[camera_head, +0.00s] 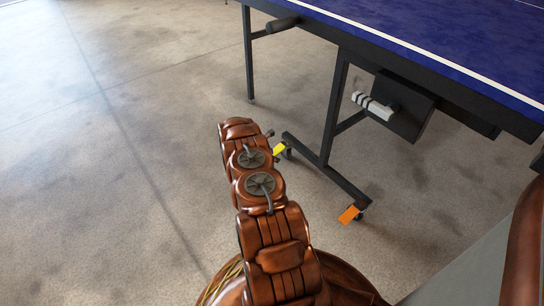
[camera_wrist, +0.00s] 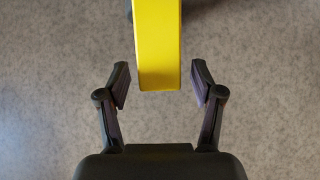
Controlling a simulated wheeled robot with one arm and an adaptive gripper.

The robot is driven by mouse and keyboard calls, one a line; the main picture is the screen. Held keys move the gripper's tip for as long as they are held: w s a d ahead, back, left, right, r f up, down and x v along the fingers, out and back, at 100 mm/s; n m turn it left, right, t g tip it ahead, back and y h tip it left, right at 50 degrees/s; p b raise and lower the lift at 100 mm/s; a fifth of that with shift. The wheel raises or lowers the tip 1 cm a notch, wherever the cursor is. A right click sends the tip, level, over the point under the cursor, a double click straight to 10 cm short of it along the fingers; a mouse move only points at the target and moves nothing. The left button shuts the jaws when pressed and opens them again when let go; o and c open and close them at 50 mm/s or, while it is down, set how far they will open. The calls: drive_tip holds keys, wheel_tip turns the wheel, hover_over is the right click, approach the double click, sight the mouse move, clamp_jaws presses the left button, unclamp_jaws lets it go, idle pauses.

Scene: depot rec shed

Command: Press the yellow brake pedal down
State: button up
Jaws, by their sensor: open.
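The yellow brake pedal (camera_head: 280,149) shows in the head view at the caster by the far end of the table's foot bar, partly hidden by the end of my arm. In the wrist view the pedal (camera_wrist: 158,50) is a long yellow plate entering from the top edge, with its end between the tips of my gripper (camera_wrist: 160,88). The gripper is open, with a gap on each side of the pedal. I cannot tell the height between the fingers and the pedal. In the head view my gripper is mostly hidden behind the arm.
An orange pedal (camera_head: 349,214) sits at the near caster of the same foot bar (camera_head: 325,168). The blue table top (camera_head: 450,40) overhangs at the upper right, with a dark box (camera_head: 402,105) and grey handle (camera_head: 373,106) below it. The concrete floor at left is clear.

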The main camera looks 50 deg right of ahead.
drive_tip(key=v, duration=1.1)
drive_tip(key=shift+a, duration=0.15)
drive_tip(key=shift+r, duration=0.1)
idle(0.3)
drive_tip(key=s+a+r+m+y+p, duration=0.15)
drive_tip(key=a+r+p, duration=0.55)
drive_tip(key=r, duration=0.8)
drive_tip(key=s+a+r+m+p, duration=0.1)
drive_tip(key=a+r+m+p, duration=0.4)
drive_tip(key=r, duration=1)
drive_tip(key=s+a+r+m+y+p, duration=0.1)
drive_tip(key=s+a+r+p, duration=0.1)
drive_tip(key=a+r+p, duration=0.95)
drive_tip(key=s+a+r+m+y+p, duration=0.1)
drive_tip(key=s+a+r+p, duration=0.25)
drive_tip(key=r, duration=0.45)
drive_tip(key=s+a+r+m+p, duration=0.15)
drive_tip(key=s+a+r, duration=0.25)
drive_tip(key=r, duration=0.4)
drive_tip(key=s+a+r+m+y+p, duration=0.1)
drive_tip(key=s+a+r+p, duration=0.25)
drive_tip(key=r, duration=0.45)
drive_tip(key=s+a+r+m+y+p, duration=0.3)
drive_tip(key=s+a+r+p, duration=1.1)
drive_tip(key=s+r, duration=0.3)
drive_tip(key=shift+s+a+m, duration=0.35)
drive_tip(key=shift+a+m, duration=0.05)
drive_tip(key=shift+a, duration=0.15)
